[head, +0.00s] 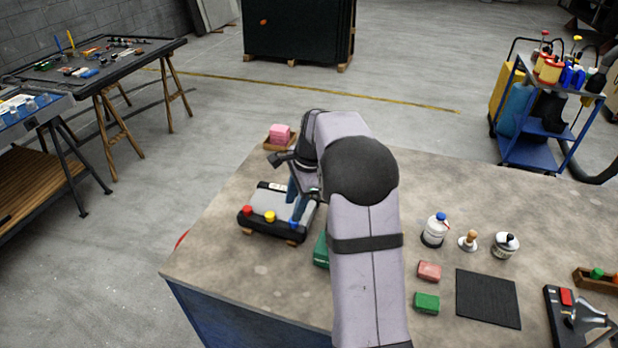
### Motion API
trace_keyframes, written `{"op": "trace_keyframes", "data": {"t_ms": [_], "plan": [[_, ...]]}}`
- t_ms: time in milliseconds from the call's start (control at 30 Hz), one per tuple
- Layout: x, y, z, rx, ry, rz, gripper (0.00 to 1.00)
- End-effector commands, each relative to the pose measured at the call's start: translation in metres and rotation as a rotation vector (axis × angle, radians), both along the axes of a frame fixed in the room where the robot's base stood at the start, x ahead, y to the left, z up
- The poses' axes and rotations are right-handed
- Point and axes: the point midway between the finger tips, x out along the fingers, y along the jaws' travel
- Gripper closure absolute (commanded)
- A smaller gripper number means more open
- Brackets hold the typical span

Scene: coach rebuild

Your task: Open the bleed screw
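A dark box-shaped unit with a grey top (266,200) sits on wooden blocks at the bench's left side. Along its front edge are a red knob (247,211), a yellow knob (270,216) and a blue knob (294,225). I cannot tell which part is the bleed screw. My gripper (298,212) points down over the right end of the unit, close behind the blue knob. Whether it touches anything is unclear. The fingers are small and partly hidden by my arm, so their opening does not show. My arm also covers the area right of the unit.
The bench top (225,262) is clear in front of the unit. A pink block (279,134) in a wooden tray lies behind it. A green object (321,251) shows beside my arm. Bottles, sponges, a black mat (487,298) and a metal tool stand to the right.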

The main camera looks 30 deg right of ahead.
Motion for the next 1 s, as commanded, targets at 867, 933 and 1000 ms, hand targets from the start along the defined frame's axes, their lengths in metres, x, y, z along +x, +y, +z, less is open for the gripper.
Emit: {"op": "trace_keyframes", "data": {"t_ms": [867, 933, 1000], "plan": [[0.079, -0.106, 0.015, 0.265, 0.02, -0.82, 0.61], [0.081, -0.105, 0.009, 0.265, 0.02, -0.82, 0.61], [0.083, -0.103, 0.002, 0.265, 0.021, -0.82, 0.61]]}}
